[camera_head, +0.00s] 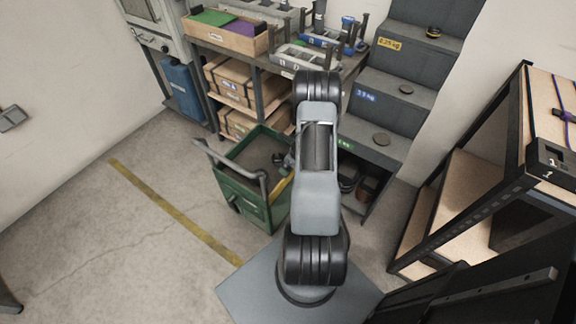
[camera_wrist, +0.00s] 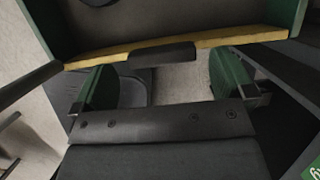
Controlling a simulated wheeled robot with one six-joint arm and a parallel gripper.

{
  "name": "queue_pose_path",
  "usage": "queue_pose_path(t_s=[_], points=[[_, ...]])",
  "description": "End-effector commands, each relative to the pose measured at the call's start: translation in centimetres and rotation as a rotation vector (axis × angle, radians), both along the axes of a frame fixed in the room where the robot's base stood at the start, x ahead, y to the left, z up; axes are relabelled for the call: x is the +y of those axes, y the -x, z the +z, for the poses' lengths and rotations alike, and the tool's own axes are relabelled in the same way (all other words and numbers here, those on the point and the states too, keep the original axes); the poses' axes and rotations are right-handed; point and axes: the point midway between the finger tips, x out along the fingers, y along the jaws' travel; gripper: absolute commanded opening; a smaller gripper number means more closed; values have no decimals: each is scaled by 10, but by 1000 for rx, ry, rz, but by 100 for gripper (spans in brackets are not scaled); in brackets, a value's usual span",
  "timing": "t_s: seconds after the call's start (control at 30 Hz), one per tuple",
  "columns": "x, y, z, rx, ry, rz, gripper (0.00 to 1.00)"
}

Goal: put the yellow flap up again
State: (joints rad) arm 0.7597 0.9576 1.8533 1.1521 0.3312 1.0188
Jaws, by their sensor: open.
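The green cart (camera_head: 243,203) stands left of my arm, its inside open to view. A yellow strip (camera_head: 284,187), which I take for the yellow flap's edge, shows at its right side, partly hidden by my arm. I see nothing held; contact with the flap cannot be told.
A pale cart handle (camera_head: 228,160) rises on the left. Behind are a workbench with a wooden box (camera_head: 230,38), shelved cartons (camera_head: 232,85) and grey steps (camera_head: 395,90). A rack (camera_head: 465,185) stands at right. The floor left of the cart is clear, with a yellow line (camera_head: 170,208).

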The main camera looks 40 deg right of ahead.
Motion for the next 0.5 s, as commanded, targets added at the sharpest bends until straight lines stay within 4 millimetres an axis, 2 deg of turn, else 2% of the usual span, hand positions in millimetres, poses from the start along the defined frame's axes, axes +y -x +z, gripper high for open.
queue_pose_path(t_s=[0.03, 0.2, 0.5], points=[[-2, 3, 15, -2, 2, -1, 100], [-4, 14, 47, -2, 1, -1, 100], [-7, 28, 81, -1, 0, 1, 100]])
